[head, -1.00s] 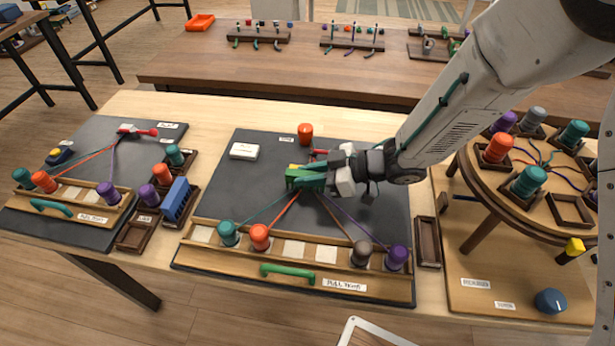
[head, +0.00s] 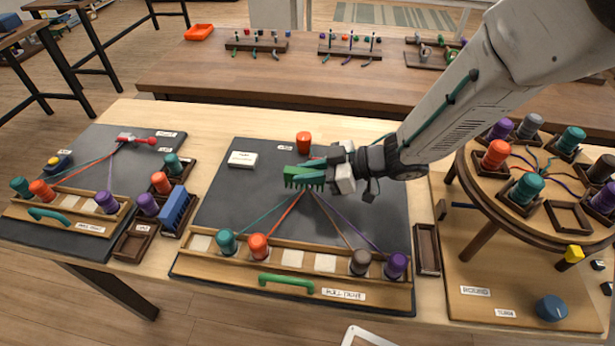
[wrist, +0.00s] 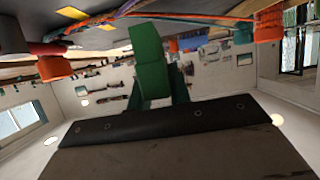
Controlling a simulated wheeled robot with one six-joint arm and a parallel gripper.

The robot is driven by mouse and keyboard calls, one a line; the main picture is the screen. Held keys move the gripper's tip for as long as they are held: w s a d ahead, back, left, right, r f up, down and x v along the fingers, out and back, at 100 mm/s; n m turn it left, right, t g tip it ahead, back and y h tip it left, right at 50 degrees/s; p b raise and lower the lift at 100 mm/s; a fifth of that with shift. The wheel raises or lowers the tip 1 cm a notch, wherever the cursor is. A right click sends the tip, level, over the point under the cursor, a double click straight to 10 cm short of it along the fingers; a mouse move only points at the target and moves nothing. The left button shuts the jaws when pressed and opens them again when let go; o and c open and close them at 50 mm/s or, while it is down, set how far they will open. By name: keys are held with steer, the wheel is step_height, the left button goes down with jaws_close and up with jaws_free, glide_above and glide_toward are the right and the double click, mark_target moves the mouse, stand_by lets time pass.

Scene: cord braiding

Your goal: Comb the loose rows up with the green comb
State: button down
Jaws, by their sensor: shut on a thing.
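My gripper (head: 330,170) is shut on the green comb (head: 303,177), over the upper part of the middle dark board (head: 235,195). In the head view the comb's teeth point down toward the place where the cords meet. The comb also shows in the wrist view (wrist: 148,60), between my fingers. Teal (head: 262,227), orange (head: 289,214), brown (head: 335,218) and purple (head: 352,226) cords fan from under the comb to matching bobbins in the wooden front rail. The loose rows are hidden by the comb, and contact with them cannot be told.
A round stand with bobbins (head: 530,205) is at right.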

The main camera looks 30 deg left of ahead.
steer(key=shift+s+d+r, duration=0.1)
steer(key=shift+s+r, duration=0.1)
steer(key=shift+r, duration=1.4)
steer(key=shift+s+r, duration=0.15)
steer(key=shift+r, duration=1.45)
steer(key=shift+s, duration=0.1)
